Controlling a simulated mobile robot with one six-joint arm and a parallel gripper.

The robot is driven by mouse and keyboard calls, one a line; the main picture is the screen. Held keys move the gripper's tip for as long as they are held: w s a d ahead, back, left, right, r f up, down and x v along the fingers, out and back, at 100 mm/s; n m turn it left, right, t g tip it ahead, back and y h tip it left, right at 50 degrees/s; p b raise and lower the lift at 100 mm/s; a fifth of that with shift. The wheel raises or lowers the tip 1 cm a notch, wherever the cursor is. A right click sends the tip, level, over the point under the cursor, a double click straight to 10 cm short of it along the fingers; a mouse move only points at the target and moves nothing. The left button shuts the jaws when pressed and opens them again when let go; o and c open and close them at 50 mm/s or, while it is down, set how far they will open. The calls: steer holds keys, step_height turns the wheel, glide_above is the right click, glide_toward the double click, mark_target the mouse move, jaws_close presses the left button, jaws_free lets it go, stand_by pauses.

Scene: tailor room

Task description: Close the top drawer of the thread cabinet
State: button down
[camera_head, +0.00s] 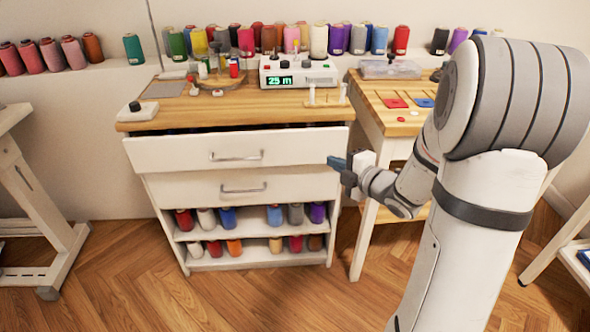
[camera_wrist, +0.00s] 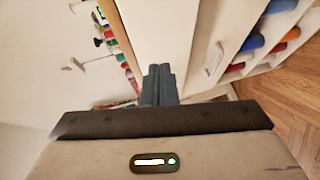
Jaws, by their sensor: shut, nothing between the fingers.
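The thread cabinet (camera_head: 135,182) is white with a wooden top. Its top drawer (camera_head: 190,153) stands partly out, with a dark gap under the wooden top and thread spools dimly visible inside. It has a metal bar handle. The lower drawer (camera_head: 200,189) looks shut. My gripper (camera_head: 338,164) is at the right end of the top drawer's front, shut and empty. In the wrist view, my gripper (camera_wrist: 158,72) points at a white drawer front (camera_wrist: 165,30). I cannot tell whether the fingertips touch it.
Thread spools (camera_head: 228,217) fill the open shelves below. A device with a green display (camera_head: 300,72) stands on the cabinet top. A wooden side table (camera_head: 405,125) stands close on the right, beside my arm. The floor (camera_head: 250,300) in front is clear.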

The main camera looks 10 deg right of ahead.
step_height(320, 180, down, 4)
steer(key=s+a+n+y+b, duration=0.1)
steer(key=n+y+b, duration=0.1)
steer(key=n+y, duration=0.1)
steer(key=n+y+b, duration=0.1)
steer(key=b, duration=0.2)
glide_toward(286, 151)
steer(key=x, duration=0.4)
steer(key=shift+w+a, duration=0.1)
steer(key=shift+a, duration=0.3)
steer(key=shift+w, duration=0.6)
